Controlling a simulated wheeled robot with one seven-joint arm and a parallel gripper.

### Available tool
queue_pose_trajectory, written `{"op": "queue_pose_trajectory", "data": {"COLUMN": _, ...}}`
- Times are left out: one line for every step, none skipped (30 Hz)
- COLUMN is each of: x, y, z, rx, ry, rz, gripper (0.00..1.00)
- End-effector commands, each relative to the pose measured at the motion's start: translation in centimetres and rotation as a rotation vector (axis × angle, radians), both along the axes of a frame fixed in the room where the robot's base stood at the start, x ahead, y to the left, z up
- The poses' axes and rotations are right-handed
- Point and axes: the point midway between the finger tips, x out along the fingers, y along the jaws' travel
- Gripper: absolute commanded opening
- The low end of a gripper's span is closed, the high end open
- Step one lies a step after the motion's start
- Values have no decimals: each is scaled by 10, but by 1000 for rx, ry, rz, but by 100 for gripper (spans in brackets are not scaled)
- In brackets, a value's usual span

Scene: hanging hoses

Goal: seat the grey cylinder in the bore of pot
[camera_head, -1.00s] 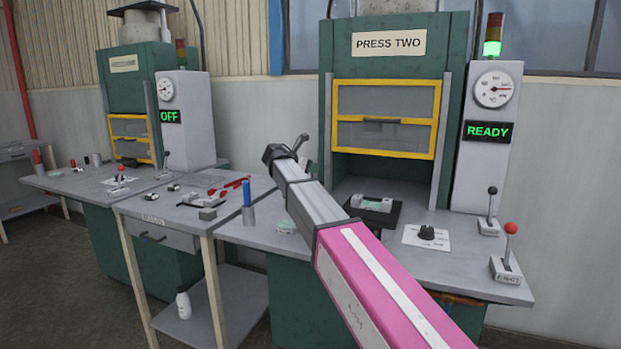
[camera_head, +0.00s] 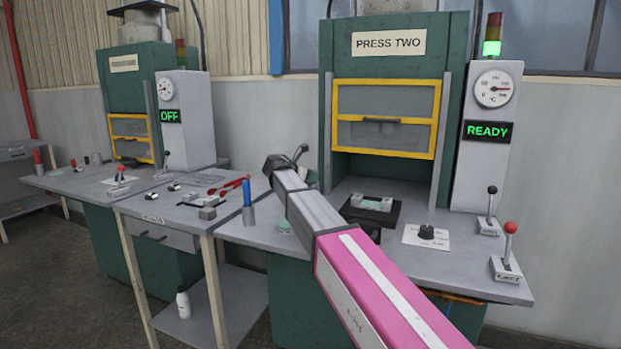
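My arm reaches from the bottom right toward the middle of the picture, with my gripper (camera_head: 290,158) at its far end, above the bench. The gripper is seen mostly from behind and its fingertips are not clear. I cannot tell whether it is open or holds anything.
PRESS TWO (camera_head: 389,43) reads READY and its yellow-framed guard (camera_head: 387,118) is raised.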

Motion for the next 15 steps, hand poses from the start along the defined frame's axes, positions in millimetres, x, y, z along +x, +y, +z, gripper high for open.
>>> {"op": "queue_pose_trajectory", "data": {"x": -1, "y": 0, "z": -7, "rx": 12, "ry": 12, "rz": -3, "gripper": 45}}
{"op": "queue_pose_trajectory", "data": {"x": -2, "y": 0, "z": -7, "rx": 12, "ry": 12, "rz": -3, "gripper": 45}}
{"op": "queue_pose_trajectory", "data": {"x": -2, "y": -1, "z": -6, "rx": 12, "ry": 12, "rz": -4, "gripper": 45}}
{"op": "queue_pose_trajectory", "data": {"x": -2, "y": -1, "z": -5, "rx": 12, "ry": 12, "rz": -4, "gripper": 45}}
{"op": "queue_pose_trajectory", "data": {"x": -2, "y": -1, "z": -3, "rx": 12, "ry": 12, "rz": -4, "gripper": 45}}
{"op": "queue_pose_trajectory", "data": {"x": -1, "y": -1, "z": 1, "rx": 13, "ry": 11, "rz": -4, "gripper": 51}}
{"op": "queue_pose_trajectory", "data": {"x": -3, "y": 2, "z": 2, "rx": 12, "ry": 12, "rz": -3, "gripper": 51}}
{"op": "queue_pose_trajectory", "data": {"x": -6, "y": 5, "z": 4, "rx": 12, "ry": 11, "rz": -2, "gripper": 51}}
{"op": "queue_pose_trajectory", "data": {"x": -10, "y": 10, "z": 6, "rx": 11, "ry": 11, "rz": -1, "gripper": 51}}
{"op": "queue_pose_trajectory", "data": {"x": -14, "y": 14, "z": 9, "rx": 11, "ry": 10, "rz": -1, "gripper": 51}}
{"op": "queue_pose_trajectory", "data": {"x": -17, "y": 18, "z": 11, "rx": 10, "ry": 9, "rz": -1, "gripper": 51}}
{"op": "queue_pose_trajectory", "data": {"x": -22, "y": 24, "z": 15, "rx": 10, "ry": 9, "rz": -1, "gripper": 51}}
{"op": "queue_pose_trajectory", "data": {"x": -26, "y": 29, "z": 18, "rx": 10, "ry": 8, "rz": 1, "gripper": 51}}
{"op": "queue_pose_trajectory", "data": {"x": -30, "y": 33, "z": 21, "rx": 10, "ry": 8, "rz": 1, "gripper": 51}}
{"op": "queue_pose_trajectory", "data": {"x": -35, "y": 39, "z": 24, "rx": 10, "ry": 8, "rz": 0, "gripper": 51}}
